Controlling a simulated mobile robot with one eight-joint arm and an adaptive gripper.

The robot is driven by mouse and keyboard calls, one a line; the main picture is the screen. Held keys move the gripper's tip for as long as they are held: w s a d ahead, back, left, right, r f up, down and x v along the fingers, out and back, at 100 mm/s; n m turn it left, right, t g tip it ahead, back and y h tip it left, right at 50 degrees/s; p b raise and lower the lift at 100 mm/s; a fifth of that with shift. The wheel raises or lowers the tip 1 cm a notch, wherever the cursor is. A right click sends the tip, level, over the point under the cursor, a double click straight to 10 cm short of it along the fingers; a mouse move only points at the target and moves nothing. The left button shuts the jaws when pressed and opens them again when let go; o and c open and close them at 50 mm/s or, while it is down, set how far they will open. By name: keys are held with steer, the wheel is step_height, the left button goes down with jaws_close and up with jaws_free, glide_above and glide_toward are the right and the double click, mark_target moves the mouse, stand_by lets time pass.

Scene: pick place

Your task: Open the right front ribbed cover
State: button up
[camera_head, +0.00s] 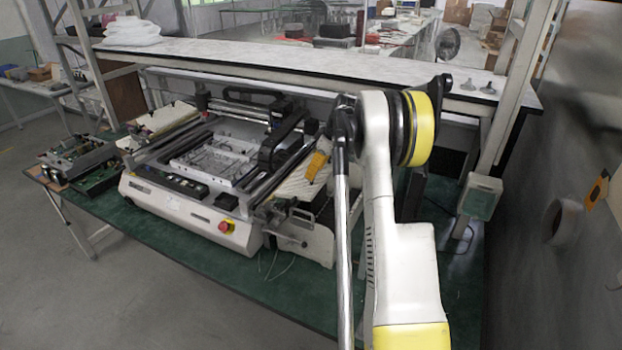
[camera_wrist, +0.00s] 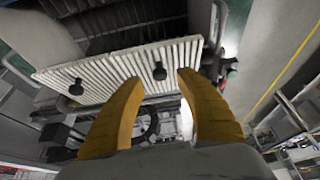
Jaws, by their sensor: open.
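The right front ribbed cover is a pale slatted panel (camera_head: 296,186) on the right side of the machine. In the wrist view the ribbed cover (camera_wrist: 110,68) spans the upper left and middle, with two dark knobs on it. My gripper has two yellow fingers, spread apart (camera_wrist: 160,80). The right knob (camera_wrist: 159,72) shows between the two fingertips; I cannot tell whether either finger touches it. The left knob (camera_wrist: 76,88) is clear of the fingers. In the head view my gripper (camera_head: 316,164) is a small yellow shape over the cover, partly blocking it.
The white machine (camera_head: 190,210) stands on a green table (camera_head: 160,262), with a red emergency button (camera_head: 226,226) at its front. Another pale panel (camera_head: 168,118) lies at its left. Circuit boards (camera_head: 85,162) lie at the table's left end. A long shelf (camera_head: 290,62) runs behind.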

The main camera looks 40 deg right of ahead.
mark_target(300, 184)
steer(key=shift+x, duration=1.6)
steer(key=shift+r, duration=0.1)
jaws_close()
